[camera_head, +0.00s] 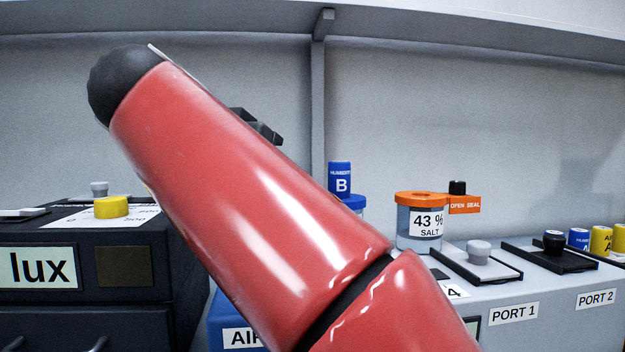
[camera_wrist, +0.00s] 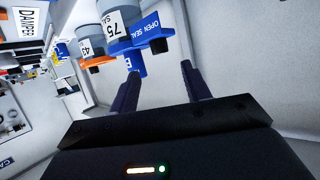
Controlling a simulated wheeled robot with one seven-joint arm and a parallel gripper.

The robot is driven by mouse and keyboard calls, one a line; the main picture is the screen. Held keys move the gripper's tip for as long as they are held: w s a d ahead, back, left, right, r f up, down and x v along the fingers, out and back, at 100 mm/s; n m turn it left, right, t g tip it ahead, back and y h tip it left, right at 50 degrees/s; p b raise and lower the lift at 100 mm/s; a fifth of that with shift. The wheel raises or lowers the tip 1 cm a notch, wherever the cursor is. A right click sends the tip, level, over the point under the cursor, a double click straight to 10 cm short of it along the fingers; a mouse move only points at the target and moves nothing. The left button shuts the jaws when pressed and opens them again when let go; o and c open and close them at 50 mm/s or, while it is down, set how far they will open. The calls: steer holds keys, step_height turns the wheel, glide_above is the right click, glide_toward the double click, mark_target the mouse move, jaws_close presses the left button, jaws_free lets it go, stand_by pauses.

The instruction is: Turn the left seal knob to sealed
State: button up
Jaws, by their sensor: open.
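The left jar has a blue lid (camera_head: 353,201) and is mostly hidden behind my arm in the head view. In the wrist view it is the jar marked 75 (camera_wrist: 121,18), with a blue OPEN SEAL tab (camera_wrist: 136,32) and a dark seal knob (camera_wrist: 158,46). My gripper (camera_wrist: 160,70) is open and empty, its two fingers pointing toward that knob, which shows between and beyond their tips without visible contact. The right jar, 43 % SALT (camera_head: 424,226), has an orange lid, an orange OPEN SEAL tab (camera_head: 465,205) and a black knob (camera_head: 457,187).
A blue HUMIDITY B cylinder (camera_head: 340,178) stands by the blue lid. The grey PORT unit (camera_head: 555,310) is at right with several blue and yellow cylinders. A wall is close behind.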

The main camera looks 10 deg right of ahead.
steer(key=x, duration=0.8)
steer(key=shift+w+d+r, duration=0.1)
steer(key=shift+r, duration=0.05)
steer(key=shift+c, duration=0.5)
steer(key=c, duration=0.9)
